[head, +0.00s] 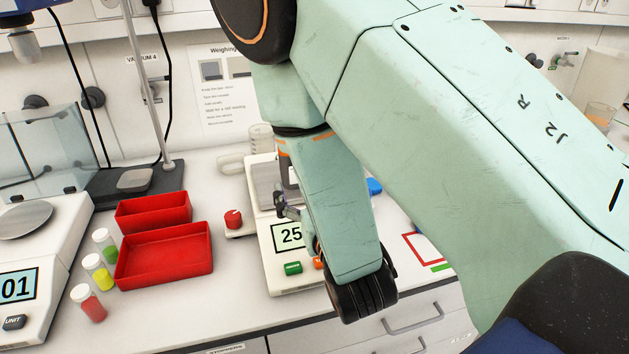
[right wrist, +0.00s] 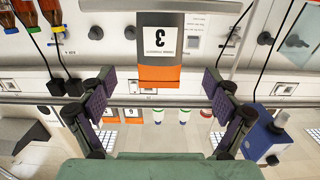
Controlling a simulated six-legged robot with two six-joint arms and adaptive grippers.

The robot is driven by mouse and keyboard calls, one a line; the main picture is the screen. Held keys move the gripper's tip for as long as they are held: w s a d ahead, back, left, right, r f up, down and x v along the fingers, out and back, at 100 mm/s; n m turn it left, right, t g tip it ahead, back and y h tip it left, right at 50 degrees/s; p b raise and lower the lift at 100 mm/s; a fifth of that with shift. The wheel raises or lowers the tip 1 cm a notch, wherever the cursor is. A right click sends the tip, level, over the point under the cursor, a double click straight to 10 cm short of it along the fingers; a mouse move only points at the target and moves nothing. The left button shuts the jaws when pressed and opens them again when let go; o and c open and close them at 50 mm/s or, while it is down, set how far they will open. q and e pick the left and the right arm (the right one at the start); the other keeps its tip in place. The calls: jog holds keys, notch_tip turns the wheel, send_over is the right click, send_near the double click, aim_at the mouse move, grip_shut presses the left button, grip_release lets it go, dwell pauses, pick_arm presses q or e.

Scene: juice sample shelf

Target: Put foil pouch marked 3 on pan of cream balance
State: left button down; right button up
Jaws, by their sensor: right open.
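The foil pouch marked 3 (right wrist: 160,45) shows upside down in the right wrist view, grey with an orange band and a white label. My right gripper (right wrist: 155,92) is open, its two purple-padded fingers apart on either side of the pouch's orange end. The pouch looks clear of both pads; its depth is hard to judge. In the head view a cream balance (head: 279,258) reads "25" and has a green button. Its pan (head: 262,180) is partly hidden behind my right arm. My left gripper is not in view.
Another balance (head: 42,255) reading "01" stands at the left. Red trays (head: 165,255) and several capped vials (head: 98,272) stand between the balances. A red knob (head: 233,219) is beside the cream balance. The right wrist view shows a blue device (right wrist: 266,140) and other labelled pouches (right wrist: 107,112).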

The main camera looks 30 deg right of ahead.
jog(key=p+v, duration=0.1)
jog(key=v, duration=0.1)
jog(key=shift+s+a, duration=0.15)
jog(key=shift+s, duration=0.25)
jog(key=shift+w, duration=0.1)
